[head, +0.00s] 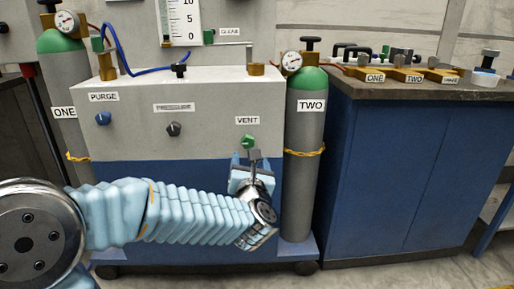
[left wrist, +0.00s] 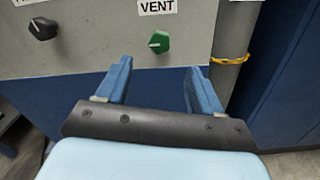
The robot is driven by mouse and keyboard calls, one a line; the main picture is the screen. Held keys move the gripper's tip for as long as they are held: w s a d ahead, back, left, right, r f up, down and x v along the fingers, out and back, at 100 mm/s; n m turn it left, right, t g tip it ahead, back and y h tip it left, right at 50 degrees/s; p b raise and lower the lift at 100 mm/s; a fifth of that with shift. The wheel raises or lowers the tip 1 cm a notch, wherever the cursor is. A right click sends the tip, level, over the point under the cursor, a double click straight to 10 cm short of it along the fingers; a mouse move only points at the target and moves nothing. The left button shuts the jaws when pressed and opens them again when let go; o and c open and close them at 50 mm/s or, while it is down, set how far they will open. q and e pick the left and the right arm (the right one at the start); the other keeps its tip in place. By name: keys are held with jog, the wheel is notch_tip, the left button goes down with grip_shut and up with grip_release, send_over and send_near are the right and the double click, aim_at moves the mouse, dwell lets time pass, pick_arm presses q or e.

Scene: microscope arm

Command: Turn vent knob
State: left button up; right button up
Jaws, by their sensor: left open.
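The green vent knob (head: 248,141) is on the front of the grey panel, under the VENT label (head: 247,120). In the left wrist view the knob (left wrist: 159,42) shows ahead of the fingers, between them from side to side. My left gripper (head: 252,163) is just below the knob in the head view. In the left wrist view my left gripper (left wrist: 158,85) has its two blue fingers apart with nothing between them. The fingers are not around the knob. My right gripper is not in view.
A blue purge knob (head: 103,118) and a dark pressure knob (head: 174,129) are further left on the panel. Gas cylinder TWO (head: 304,150) stands close to the right. A blue cabinet (head: 390,170) with fittings on top is further right.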

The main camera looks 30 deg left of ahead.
aim_at(249, 142)
pick_arm(q)
jog(key=p+x, duration=0.1)
jog(key=x, duration=1.2)
jog(key=c, duration=1)
